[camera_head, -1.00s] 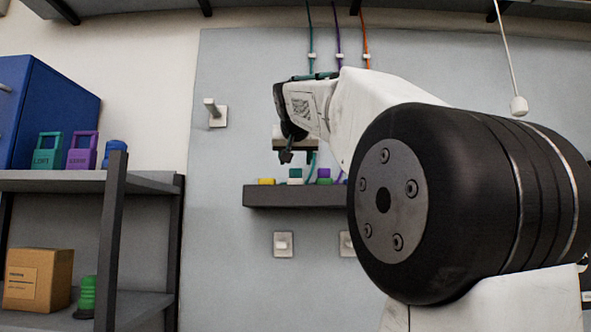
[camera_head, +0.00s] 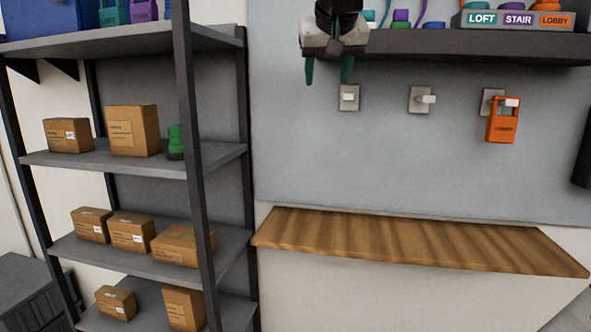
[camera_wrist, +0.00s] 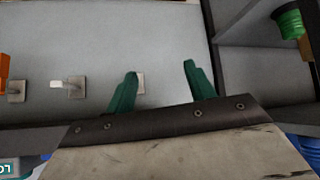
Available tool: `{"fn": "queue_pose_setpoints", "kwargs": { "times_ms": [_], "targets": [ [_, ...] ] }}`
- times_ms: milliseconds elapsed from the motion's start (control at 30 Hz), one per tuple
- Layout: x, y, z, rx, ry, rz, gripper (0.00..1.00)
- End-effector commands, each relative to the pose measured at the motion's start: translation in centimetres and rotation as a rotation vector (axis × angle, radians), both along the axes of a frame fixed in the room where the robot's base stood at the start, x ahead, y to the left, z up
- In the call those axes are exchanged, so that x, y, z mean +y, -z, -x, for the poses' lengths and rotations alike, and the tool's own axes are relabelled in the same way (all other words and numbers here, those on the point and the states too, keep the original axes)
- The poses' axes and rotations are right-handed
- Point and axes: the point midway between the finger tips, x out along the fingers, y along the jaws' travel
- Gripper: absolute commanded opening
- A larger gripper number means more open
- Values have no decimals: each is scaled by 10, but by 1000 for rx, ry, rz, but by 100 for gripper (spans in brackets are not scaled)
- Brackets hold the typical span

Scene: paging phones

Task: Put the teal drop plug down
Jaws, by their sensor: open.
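My gripper (camera_head: 328,72) is in front of the wall, at the left end of the dark wall shelf (camera_head: 450,44). Its two teal fingers point down and are apart, with nothing between them. In the wrist view my gripper (camera_wrist: 160,72) is also open and empty. A small teal piece (camera_head: 369,15) shows on the wall shelf just right of my gripper. Another teal piece (camera_head: 478,4) shows above the LOFT label, cut by the top edge. I cannot tell for sure which is the teal drop plug.
An orange LOBBY tag (camera_head: 502,128) hangs on the right wall peg. Two other pegs (camera_head: 348,97) (camera_head: 421,99) are bare. The wooden counter (camera_head: 410,243) below is clear. A storage rack (camera_head: 190,150) with boxes and a green spool (camera_head: 176,142) stands left.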

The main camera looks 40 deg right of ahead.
Motion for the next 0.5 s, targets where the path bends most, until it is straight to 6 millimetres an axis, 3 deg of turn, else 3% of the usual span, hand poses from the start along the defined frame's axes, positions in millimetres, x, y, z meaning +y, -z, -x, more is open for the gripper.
{"fn": "queue_pose_setpoints", "kwargs": {
  "times_ms": [33,100,200,300,400,500],
  "targets": [
    [30,44,15,76,-68,-37,54],
    [65,101,38,182,-157,-84,54],
    [109,179,79,328,-276,-142,54],
    [140,243,122,453,-374,-188,54],
    [159,288,157,544,-443,-219,54],
    [169,314,178,598,-484,-238,54]
  ]
}}
